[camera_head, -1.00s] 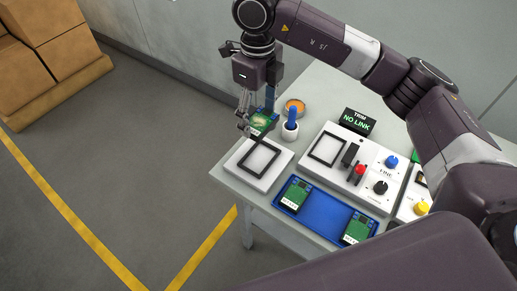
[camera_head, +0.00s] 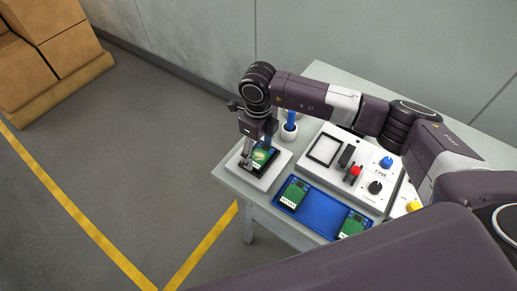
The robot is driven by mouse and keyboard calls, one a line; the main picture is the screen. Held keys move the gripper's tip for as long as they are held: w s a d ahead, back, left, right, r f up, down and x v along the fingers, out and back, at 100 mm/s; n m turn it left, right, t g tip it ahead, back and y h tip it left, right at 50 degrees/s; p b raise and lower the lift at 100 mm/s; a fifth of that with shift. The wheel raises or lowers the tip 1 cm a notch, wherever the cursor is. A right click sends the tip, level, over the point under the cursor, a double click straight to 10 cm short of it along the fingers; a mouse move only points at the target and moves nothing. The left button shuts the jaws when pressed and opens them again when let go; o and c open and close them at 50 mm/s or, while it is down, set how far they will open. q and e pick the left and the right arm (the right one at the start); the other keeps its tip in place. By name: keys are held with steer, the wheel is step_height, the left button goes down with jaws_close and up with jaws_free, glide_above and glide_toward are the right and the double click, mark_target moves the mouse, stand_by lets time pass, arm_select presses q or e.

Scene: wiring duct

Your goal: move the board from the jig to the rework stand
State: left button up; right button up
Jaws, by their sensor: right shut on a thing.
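The green board (camera_head: 262,155) is in the grip of my right gripper (camera_head: 248,162), which is shut on it. The board is over the white rework stand (camera_head: 271,178) with the black frame, at the left of the table. It looks to lie at or just above that frame; I cannot tell whether it touches. The gripper hides part of the board and stand. The jig (camera_head: 313,169), a white box with an empty black frame and knobs, stands to the right. My left gripper is not in view.
A blue tray (camera_head: 322,216) with two green boards (camera_head: 295,192) (camera_head: 353,224) lies along the table's front. A white cup with a blue tool (camera_head: 290,125) stands behind the stand. My right arm spans the table's back.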

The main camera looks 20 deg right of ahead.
mark_target(258, 155)
steer(key=o, duration=0.7)
steer(key=shift+f, duration=0.15)
steer(key=o, duration=0.5)
steer(key=shift+r, duration=0.2)
step_height(258, 155, up, 12)
steer(key=b, duration=0.4)
